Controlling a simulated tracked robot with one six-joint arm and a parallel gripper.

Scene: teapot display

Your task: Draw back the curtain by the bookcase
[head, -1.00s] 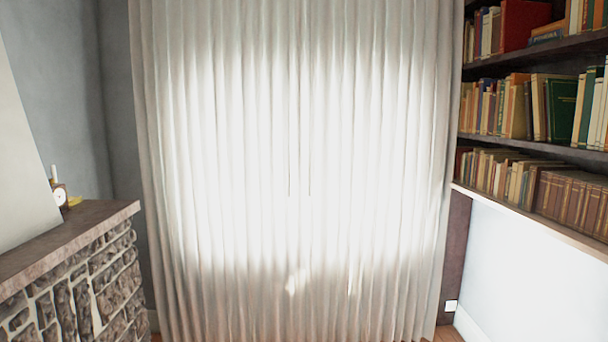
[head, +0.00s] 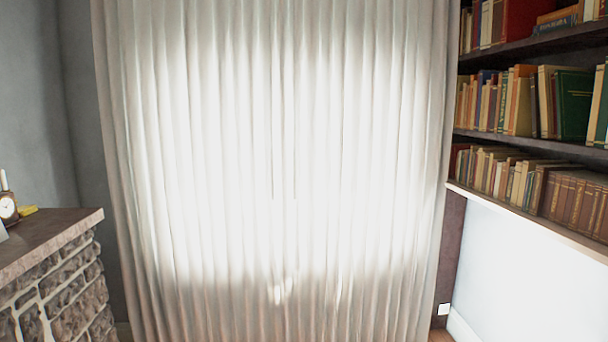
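A pale, pleated curtain (head: 275,190) hangs closed across the middle of the head view, with bright light coming through it. A thin dark line shows near its middle; I cannot tell whether it is a gap or a cord. Its right edge hangs beside the bookcase (head: 530,145), whose shelves are full of books. The curtain's top is out of view. My gripper is not in view.
A stone ledge with a flat top (head: 45,238) stands at the left, carrying a small clock (head: 8,207) and a yellow item (head: 28,210). A white panel (head: 520,280) lies below the shelves. A strip of floor shows at lower right.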

